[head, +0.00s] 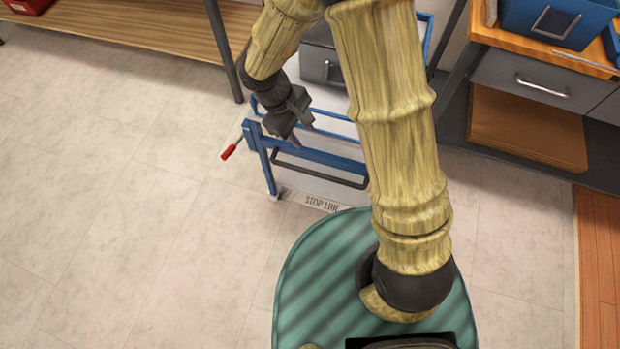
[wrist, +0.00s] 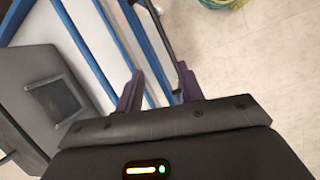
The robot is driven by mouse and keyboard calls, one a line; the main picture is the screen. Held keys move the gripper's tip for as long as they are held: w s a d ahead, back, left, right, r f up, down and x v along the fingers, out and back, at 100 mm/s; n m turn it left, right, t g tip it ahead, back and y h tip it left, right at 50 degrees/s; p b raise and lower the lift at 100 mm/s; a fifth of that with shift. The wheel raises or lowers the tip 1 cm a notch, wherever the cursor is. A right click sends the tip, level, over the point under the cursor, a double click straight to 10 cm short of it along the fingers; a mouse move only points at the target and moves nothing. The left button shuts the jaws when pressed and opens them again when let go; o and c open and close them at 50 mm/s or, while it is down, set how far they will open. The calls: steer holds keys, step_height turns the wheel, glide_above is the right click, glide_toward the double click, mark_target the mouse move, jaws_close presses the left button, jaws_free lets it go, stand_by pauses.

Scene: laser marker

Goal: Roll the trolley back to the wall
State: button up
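The trolley has a blue frame (head: 312,155) and stands between two benches, with its near end close to my base. A black handle bar (head: 320,171) runs across that near end; it also shows in the wrist view (wrist: 152,38). My gripper (head: 303,122) is over the trolley's near left part, pointing down. In the wrist view its two dark purple fingers (wrist: 158,92) are spread apart, with blue rails and the black bar beyond them. I cannot tell whether they touch any bar. My arm hides the trolley's right part.
A strip marked STOP LINE (head: 322,202) lies on the floor by the trolley's near end. A red-handled lever (head: 230,151) sticks out left. A grey box (head: 318,66) is at the trolley's back. A wooden bench (head: 140,25) stands left, a drawer bench (head: 535,85) right. Floor at left is clear.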

mark_target(313, 172)
steer(key=a+f+n+h+b, duration=0.1)
steer(key=a+f+n, duration=0.1)
steer(key=a+f, duration=0.3)
steer(key=shift+w+f+n+t+b, duration=0.2)
steer(key=shift+f+n+t+b, duration=0.15)
steer(key=shift+f, duration=0.5)
steer(key=b+x, duration=0.3)
steer(key=x, duration=1.4)
steer(key=shift+d+f, duration=0.15)
steer(key=shift+d, duration=0.1)
jaws_close()
